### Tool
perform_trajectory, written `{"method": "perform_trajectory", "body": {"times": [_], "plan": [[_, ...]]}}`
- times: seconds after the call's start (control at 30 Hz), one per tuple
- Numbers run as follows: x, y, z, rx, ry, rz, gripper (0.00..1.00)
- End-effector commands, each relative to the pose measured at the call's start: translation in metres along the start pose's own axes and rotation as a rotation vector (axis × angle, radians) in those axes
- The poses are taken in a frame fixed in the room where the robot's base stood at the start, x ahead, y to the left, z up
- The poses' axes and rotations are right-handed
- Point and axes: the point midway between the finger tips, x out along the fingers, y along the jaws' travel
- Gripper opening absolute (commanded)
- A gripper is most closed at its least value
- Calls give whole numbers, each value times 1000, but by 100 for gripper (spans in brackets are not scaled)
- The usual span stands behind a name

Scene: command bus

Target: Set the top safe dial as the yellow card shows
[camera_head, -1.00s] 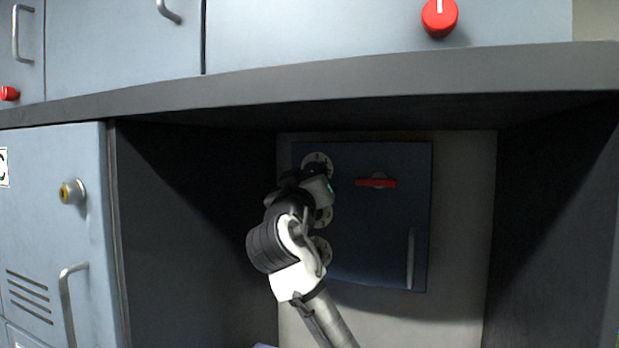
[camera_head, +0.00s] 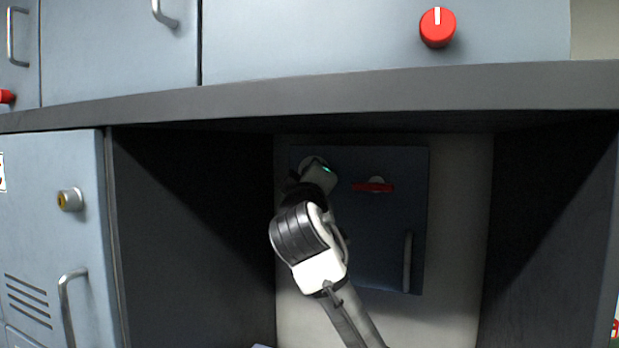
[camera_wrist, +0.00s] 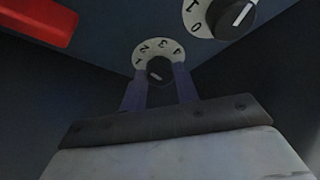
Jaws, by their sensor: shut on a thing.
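The safe (camera_head: 385,230) is a dark blue door set back in the recess. My gripper (camera_head: 311,172) is at its upper left, over the top dial (camera_head: 313,160), which is mostly hidden there. In the wrist view my gripper (camera_wrist: 160,77) has its two fingers on either side of the top dial's black knob (camera_wrist: 158,68) and is shut on it. The white number ring (camera_wrist: 150,47) shows around the knob. The knob has a pale mark; I cannot tell its exact reading. Another dial (camera_wrist: 232,18) shows at the upper right, untouched. The yellow card is not in view.
A red handle (camera_head: 373,187) is on the safe door, right of my gripper; it also shows in the wrist view (camera_wrist: 38,18). A vertical grey handle (camera_head: 407,262) is lower right. The dark shelf (camera_head: 400,92) overhangs the recess, with side walls left and right.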

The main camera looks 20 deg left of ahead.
Motion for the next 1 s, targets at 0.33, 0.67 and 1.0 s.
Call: {"method": "perform_trajectory", "body": {"times": [0.33,0.67,1.0], "plan": [[0,0,0,-2,0,0,8],[0,0,0,-1,0,0,52],[-23,-3,2,-1,3,1,52]]}}
